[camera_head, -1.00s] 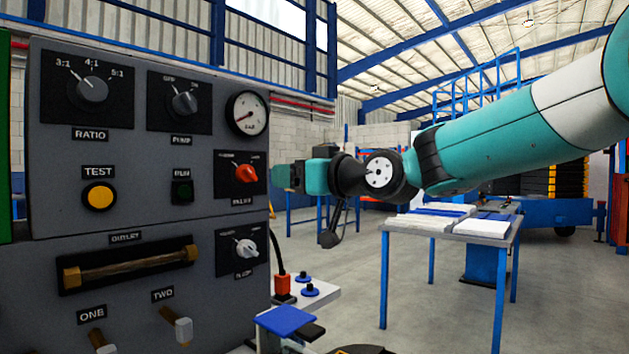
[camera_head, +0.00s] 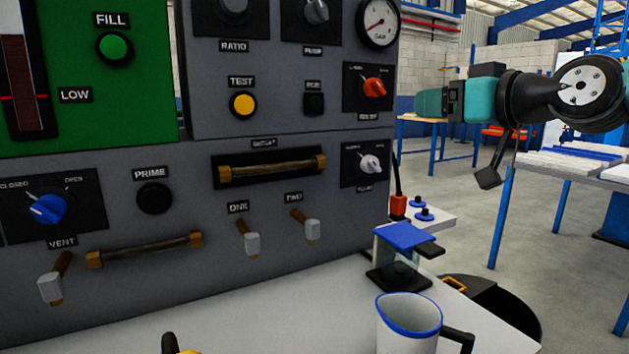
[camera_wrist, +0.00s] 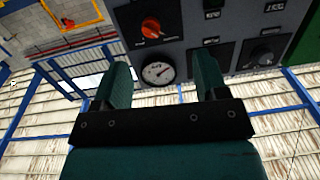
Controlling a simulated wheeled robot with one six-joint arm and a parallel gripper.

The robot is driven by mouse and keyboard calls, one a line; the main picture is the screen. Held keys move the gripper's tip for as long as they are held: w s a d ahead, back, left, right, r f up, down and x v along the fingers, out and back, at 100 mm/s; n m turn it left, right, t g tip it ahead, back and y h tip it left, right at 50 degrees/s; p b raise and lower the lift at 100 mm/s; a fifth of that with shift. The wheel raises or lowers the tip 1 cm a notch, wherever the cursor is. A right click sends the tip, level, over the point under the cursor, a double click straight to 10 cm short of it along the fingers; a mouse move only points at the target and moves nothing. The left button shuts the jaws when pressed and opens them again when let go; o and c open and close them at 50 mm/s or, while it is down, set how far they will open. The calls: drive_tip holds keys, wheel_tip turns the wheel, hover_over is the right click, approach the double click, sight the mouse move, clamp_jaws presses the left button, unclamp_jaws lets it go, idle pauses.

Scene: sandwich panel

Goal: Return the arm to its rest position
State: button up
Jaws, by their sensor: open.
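My arm reaches in from the right edge of the head view. My gripper (camera_head: 430,103) is teal and points left, just right of the grey panel's (camera_head: 355,218) right edge. It is raised, at about the height of the red knob (camera_head: 374,86), and shows clear of the panel in the picture. In the wrist view my gripper (camera_wrist: 165,72) has its two teal fingers spread apart with nothing between them. The gauge (camera_wrist: 158,73) and the red knob show beyond the fingers there.
A white counter (camera_head: 300,315) runs below the panel. On it are a white mug with a blue rim (camera_head: 408,325) and a blue-topped stand (camera_head: 405,238). A table with white and blue slabs (camera_head: 575,165) stands behind my arm. Open floor lies between.

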drive_tip(key=s+a+f+g, duration=0.5)
drive_tip(key=a+f, duration=0.1)
drive_tip(key=f, duration=0.3)
drive_tip(key=s+a+f+n+g+h, duration=0.1)
drive_tip(key=s+a+f+g, duration=0.1)
drive_tip(key=s+f+g, duration=0.45)
drive_tip(key=s+a+f+n+g+h, duration=0.1)
drive_tip(key=s+a+f+g, duration=0.15)
drive_tip(key=s+f, duration=0.75)
drive_tip(key=s+r+p, duration=0.2)
drive_tip(key=r+p, duration=0.9)
drive_tip(key=r, duration=0.1)
drive_tip(key=s+d+r+g+p, duration=0.1)
drive_tip(key=r+p, duration=1.1)
drive_tip(key=shift+s+d+r+h, duration=0.15)
drive_tip(key=shift+s+r+h, duration=0.1)
drive_tip(key=shift+s+h, duration=0.15)
